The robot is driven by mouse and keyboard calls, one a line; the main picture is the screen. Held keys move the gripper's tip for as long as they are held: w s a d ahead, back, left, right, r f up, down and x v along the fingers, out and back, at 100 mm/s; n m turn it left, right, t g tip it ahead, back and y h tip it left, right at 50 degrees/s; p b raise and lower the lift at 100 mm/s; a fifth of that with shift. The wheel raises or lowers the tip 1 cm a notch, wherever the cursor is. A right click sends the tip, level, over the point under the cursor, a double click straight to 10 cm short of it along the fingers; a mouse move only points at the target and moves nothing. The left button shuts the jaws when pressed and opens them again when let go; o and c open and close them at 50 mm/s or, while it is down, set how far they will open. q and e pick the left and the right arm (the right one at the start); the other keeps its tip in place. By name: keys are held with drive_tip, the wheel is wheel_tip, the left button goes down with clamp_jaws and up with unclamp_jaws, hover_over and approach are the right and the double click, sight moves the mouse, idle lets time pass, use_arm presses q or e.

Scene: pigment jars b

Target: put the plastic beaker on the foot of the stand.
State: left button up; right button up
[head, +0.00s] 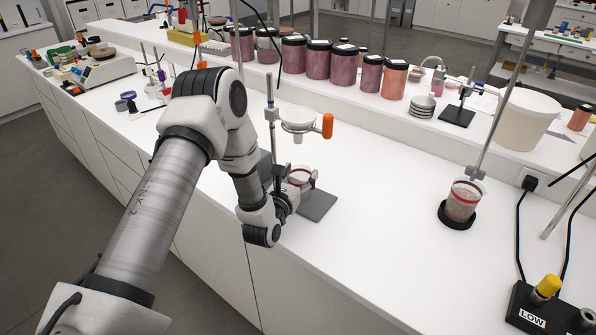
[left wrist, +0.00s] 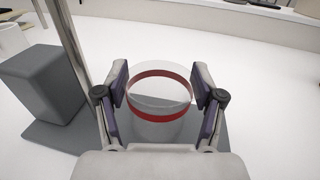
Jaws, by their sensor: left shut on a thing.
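The plastic beaker is clear with a red band. It shows in the head view (head: 300,175) and in the left wrist view (left wrist: 158,98). My left gripper (head: 295,188) is shut on its sides, and the beaker looks upright. The stand has a thin upright rod (head: 271,115) and a flat dark grey foot (head: 319,206). In the left wrist view the foot (left wrist: 60,138) spreads to both sides under the beaker. I cannot tell whether the beaker's bottom touches the foot. My gripper hides part of the foot and beaker in the head view. My right gripper is not in view.
The stand carries a white dish (head: 298,118) above the beaker and an orange handle (head: 327,125). A grey box (left wrist: 42,84) stands beside the rod. Another red-banded beaker (head: 461,202) stands on a black base at right. The counter between is clear.

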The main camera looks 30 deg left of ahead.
use_arm(q)
drive_tip(key=o, duration=1)
drive_tip(key=shift+s, duration=0.2)
drive_tip(key=shift+o, duration=0.2)
drive_tip(key=shift+s+r, duration=0.1)
drive_tip(key=shift+r, duration=0.05)
drive_tip(key=shift+s+f, duration=0.2)
drive_tip(key=shift+s, duration=0.05)
drive_tip(key=s+b, duration=0.1)
drive_tip(key=s, duration=0.2)
drive_tip(key=s+d+b, duration=0.1)
drive_tip(key=s, duration=0.3)
drive_tip(key=s+d+b, duration=0.1)
drive_tip(key=s+b, duration=0.1)
drive_tip(key=s, duration=0.1)
drive_tip(key=shift+s, duration=0.3)
drive_tip(key=shift+s+d+r, duration=0.15)
drive_tip(key=shift+s+r, duration=0.05)
drive_tip(key=shift+s, duration=0.05)
